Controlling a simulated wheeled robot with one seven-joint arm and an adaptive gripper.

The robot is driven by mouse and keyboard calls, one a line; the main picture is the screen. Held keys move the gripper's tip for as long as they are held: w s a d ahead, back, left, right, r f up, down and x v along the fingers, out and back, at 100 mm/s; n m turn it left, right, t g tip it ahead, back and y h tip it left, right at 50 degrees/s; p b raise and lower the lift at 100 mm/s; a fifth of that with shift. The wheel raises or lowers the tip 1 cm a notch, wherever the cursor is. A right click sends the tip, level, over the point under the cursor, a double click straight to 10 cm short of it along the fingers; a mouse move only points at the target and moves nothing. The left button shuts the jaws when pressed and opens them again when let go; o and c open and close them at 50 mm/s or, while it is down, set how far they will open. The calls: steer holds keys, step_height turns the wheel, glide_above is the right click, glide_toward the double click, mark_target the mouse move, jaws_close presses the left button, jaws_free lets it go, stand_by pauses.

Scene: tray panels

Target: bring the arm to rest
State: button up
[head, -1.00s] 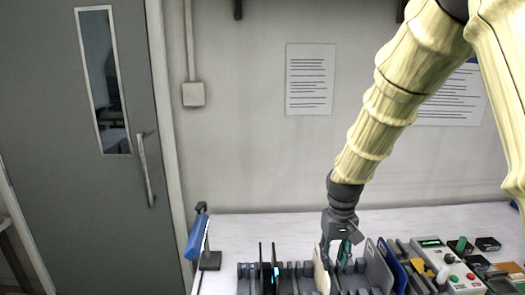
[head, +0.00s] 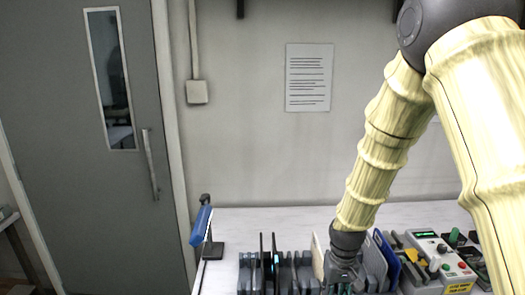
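My arm, in a pale yellow ribbed cover, reaches down from the upper right in the head view. My gripper (head: 342,284) points down at the bottom edge of the picture, over the grey slotted rack (head: 300,272). Its fingertips are cut off or hidden, so I cannot tell whether they are open or hold anything. A cream panel (head: 318,256) stands upright just left of the gripper. Grey panels (head: 374,262) and a blue panel (head: 387,258) stand just right of it. Two thin dark panels (head: 268,262) stand in the left part of the rack.
A blue item on a dark stand (head: 202,228) is at the table's left end. A control box (head: 440,258) with buttons and several small parts lie to the right. The white table (head: 270,222) is bare behind the rack. A grey door (head: 75,190) is at left.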

steer(key=s+d+f, duration=0.2)
steer(key=s+f, duration=1.3)
steer(key=f, duration=0.5)
steer(key=s+f, duration=0.4)
steer(key=s, duration=0.5)
steer(key=s+f, duration=0.3)
steer(key=s, duration=0.6)
steer(key=shift+d+f+m, duration=0.3)
steer(key=shift+f, duration=0.05)
